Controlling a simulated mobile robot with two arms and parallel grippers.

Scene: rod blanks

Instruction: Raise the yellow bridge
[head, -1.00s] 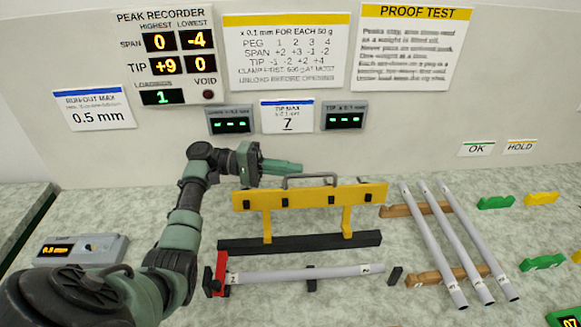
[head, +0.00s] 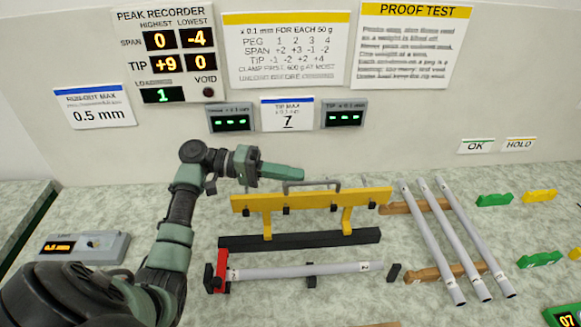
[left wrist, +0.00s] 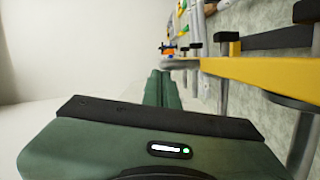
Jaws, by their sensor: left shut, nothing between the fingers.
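The yellow bridge (head: 312,201) spans above a black base bar in the head view, on two yellow posts, with dark pegs along its beam. A grey handle (head: 311,183) rises from its top. The beam looks tipped a little toward me. My left gripper (head: 301,173) is shut and empty, its fingertips pointing right, just behind the beam beside the handle. In the left wrist view the shut green fingers (left wrist: 164,88) lie left of the yellow beam (left wrist: 250,71). I cannot tell whether they touch the bridge. My right gripper is not in view.
A grey rod (head: 300,272) lies in front of the base bar, its left end at a red-and-black clamp (head: 222,270). Several grey rods rest on wooden racks (head: 440,272) at right. The recorder panel (head: 165,55) and signs are on the back wall.

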